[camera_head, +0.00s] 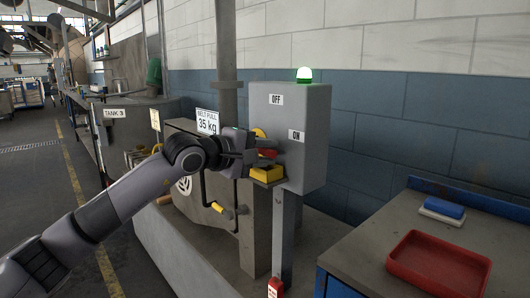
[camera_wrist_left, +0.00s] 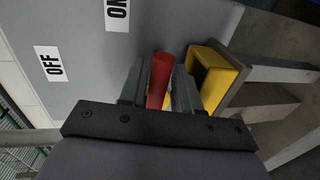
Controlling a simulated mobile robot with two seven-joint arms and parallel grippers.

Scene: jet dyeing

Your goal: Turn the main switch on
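The main switch is on a grey box (camera_head: 312,115) on a post, with an OFF label (camera_head: 276,99) at its top and an ON label (camera_head: 296,135) at its right. Both labels also show in the wrist view. A green lamp (camera_head: 304,74) glows on top of the box. The switch's red handle (camera_wrist_left: 160,80) stands between the fingers of my left gripper (camera_wrist_left: 158,88), which look closed against its sides. In the head view my left gripper (camera_head: 262,156) is at the box's front and partly hides the red handle. My right gripper is not in view.
A yellow open box (camera_head: 266,174) sits just below the gripper, close to the fingers. A bench (camera_head: 370,246) with a red tray (camera_head: 438,265) and a blue-and-white block (camera_head: 442,210) stands at the right. A yellow-handled lever (camera_head: 220,208) is below my arm.

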